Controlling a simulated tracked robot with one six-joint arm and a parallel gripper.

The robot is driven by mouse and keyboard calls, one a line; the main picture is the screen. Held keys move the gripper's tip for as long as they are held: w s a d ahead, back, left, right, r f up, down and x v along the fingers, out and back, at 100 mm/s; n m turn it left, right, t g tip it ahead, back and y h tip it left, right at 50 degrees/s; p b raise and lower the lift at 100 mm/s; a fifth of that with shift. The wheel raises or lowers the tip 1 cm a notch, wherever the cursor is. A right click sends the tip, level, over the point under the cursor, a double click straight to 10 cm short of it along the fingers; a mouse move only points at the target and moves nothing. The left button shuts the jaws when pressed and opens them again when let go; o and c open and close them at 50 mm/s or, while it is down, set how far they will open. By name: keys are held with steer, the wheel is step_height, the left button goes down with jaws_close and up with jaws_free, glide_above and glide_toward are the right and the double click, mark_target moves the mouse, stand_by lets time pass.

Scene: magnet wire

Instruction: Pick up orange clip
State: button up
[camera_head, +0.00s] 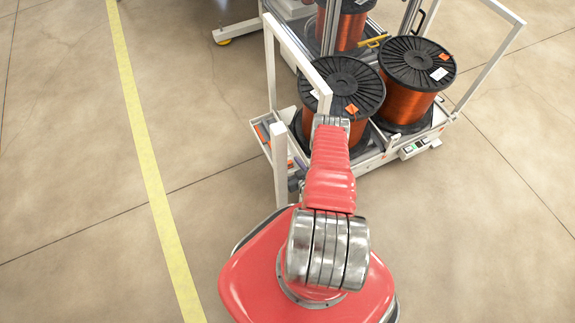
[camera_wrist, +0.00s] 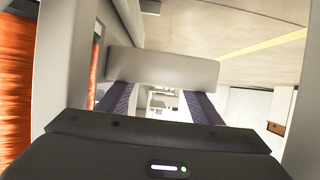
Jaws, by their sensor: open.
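I cannot make out the orange clip for certain in either view. In the head view a small orange item (camera_head: 262,131) lies in the narrow side tray at the left of the cart, too small to identify. In the wrist view my gripper (camera_wrist: 158,92) shows two dark fingers apart, with no object held between them. A pale grey bar (camera_wrist: 163,67) lies across the view at the fingertips; I cannot tell whether they touch it.
The white-framed cart (camera_head: 272,70) carries black-flanged copper wire spools, including a left one (camera_head: 340,80) and a right one (camera_head: 415,62). White posts rise close to my arm. Copper wire (camera_wrist: 14,85) fills the wrist view's left edge. Floor left of the cart is clear, with a yellow line (camera_head: 140,120).

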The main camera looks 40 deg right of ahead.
steer(key=shift+c, duration=0.4)
steer(key=c, duration=1.1)
